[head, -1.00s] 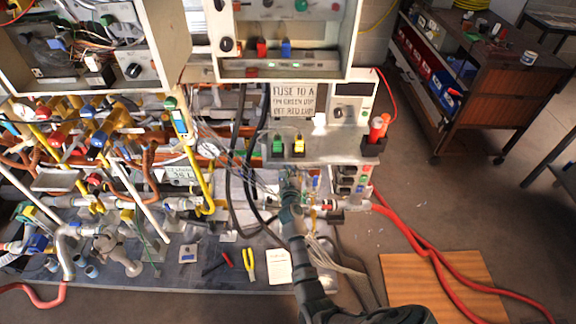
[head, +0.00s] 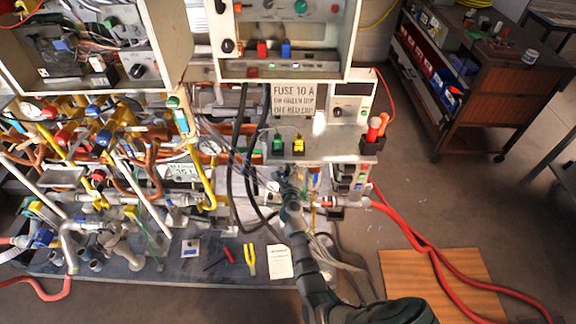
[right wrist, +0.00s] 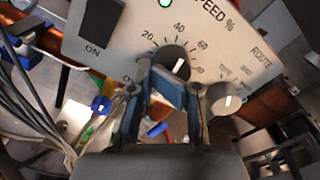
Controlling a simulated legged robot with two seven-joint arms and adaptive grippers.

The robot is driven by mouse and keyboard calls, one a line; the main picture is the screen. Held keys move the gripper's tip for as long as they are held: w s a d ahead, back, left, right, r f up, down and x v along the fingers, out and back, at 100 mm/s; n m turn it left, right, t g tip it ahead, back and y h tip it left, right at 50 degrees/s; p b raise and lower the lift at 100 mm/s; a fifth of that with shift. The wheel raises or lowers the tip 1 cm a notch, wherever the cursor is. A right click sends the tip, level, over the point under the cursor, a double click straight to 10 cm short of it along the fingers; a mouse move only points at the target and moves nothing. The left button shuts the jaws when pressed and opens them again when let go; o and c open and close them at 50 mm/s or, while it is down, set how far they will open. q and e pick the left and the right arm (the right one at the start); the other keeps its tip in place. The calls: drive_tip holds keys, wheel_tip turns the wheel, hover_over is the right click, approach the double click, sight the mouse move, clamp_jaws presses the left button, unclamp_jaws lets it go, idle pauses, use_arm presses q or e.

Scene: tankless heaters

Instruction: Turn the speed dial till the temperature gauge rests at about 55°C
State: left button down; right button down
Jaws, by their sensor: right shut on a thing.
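The speed dial (right wrist: 174,62) is a dark round knob with a white mark, on a pale panel lettered "SPEED %" in the right wrist view. In the head view my right gripper (head: 284,182) is at the lower middle of the rig, where the dial is hidden. A round pale-faced gauge (head: 211,146) stands among the pipes; its reading is too small to tell. My left gripper is out of view.
A smaller grey knob (right wrist: 222,99) labelled "ROUTE" sits close right of the dial. A dark rocker switch (right wrist: 101,24) is on its left. Cables (head: 240,165) hang beside my right arm. Yellow pliers (head: 249,260) and a white paper (head: 279,262) lie on the bench.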

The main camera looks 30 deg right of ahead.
drive_tip(key=c, duration=0.8)
unclamp_jaws()
drive_tip(key=shift+s+d+r, duration=0.3)
drive_tip(key=shift+d+r, duration=0.25)
drive_tip(key=shift+d, duration=0.2)
drive_tip(key=shift+o, duration=0.9)
drive_tip(key=shift+d, duration=0.1)
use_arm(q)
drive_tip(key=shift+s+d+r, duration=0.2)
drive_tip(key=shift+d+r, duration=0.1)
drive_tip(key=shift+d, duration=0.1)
use_arm(e)
drive_tip(key=shift+f, duration=0.3)
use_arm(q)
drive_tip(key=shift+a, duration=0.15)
use_arm(e)
drive_tip(key=v, duration=1.1)
drive_tip(key=shift+s+a, duration=0.25)
drive_tip(key=shift+s, duration=0.1)
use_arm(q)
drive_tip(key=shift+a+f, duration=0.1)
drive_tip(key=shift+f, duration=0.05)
use_arm(e)
drive_tip(key=shift+a+f, duration=0.1)
drive_tip(key=shift+a, duration=0.05)
